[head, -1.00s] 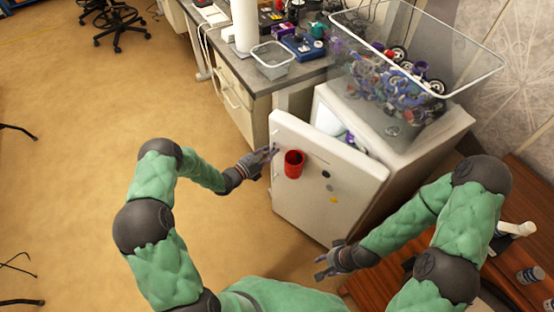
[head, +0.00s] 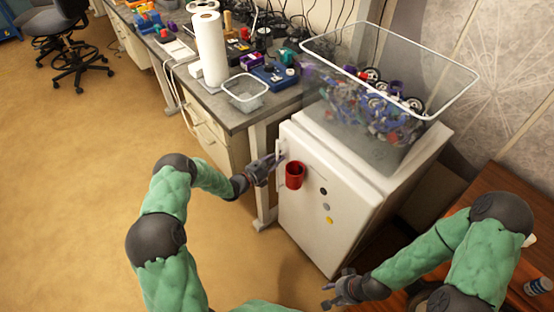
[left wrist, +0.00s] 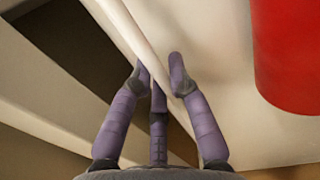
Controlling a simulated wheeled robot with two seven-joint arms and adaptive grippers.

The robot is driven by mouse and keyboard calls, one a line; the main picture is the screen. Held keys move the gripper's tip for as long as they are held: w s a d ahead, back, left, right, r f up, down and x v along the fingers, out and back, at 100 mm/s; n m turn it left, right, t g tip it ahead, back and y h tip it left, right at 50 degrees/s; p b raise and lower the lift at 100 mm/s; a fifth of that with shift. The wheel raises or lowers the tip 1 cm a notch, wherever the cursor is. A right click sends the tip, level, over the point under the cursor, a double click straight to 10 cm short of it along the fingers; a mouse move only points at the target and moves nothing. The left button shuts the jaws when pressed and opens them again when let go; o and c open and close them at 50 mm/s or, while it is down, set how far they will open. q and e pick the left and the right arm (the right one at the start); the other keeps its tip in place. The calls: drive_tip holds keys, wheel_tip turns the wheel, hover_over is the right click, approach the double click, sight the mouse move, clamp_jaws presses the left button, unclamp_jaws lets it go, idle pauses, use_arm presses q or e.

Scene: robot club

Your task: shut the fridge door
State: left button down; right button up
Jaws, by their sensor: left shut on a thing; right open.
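The white fridge (head: 370,190) stands at the right end of the workbench. Its door (head: 305,215) lies against or very close to the body in the head view; whether a thin gap is left I cannot tell. My left gripper (head: 276,163) is shut on the door handle (head: 281,160) at the door's left edge. The left wrist view shows its fingers around the pale handle bar (left wrist: 142,35), beside a red cup (left wrist: 290,55). That red cup (head: 295,175) is fixed to the door front. My right gripper (head: 330,292) is open and empty, low in front of the fridge.
A clear bin (head: 385,110) full of parts stands on the fridge. The workbench (head: 235,117) to the left holds a paper roll (head: 208,50), a clear tub (head: 244,90) and tools. A brown wooden table (head: 490,190) is at the right.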

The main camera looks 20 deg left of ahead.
use_arm(q)
drive_tip(key=shift+w+d+r, duration=0.15)
drive_tip(key=shift+w+r, duration=0.05)
drive_tip(key=c, duration=1.6)
unclamp_jaws()
drive_tip(key=shift+o, duration=0.8)
drive_tip(key=shift+w+d, duration=0.15)
drive_tip(key=shift+f, duration=0.1)
drive_tip(key=v, duration=1.2)
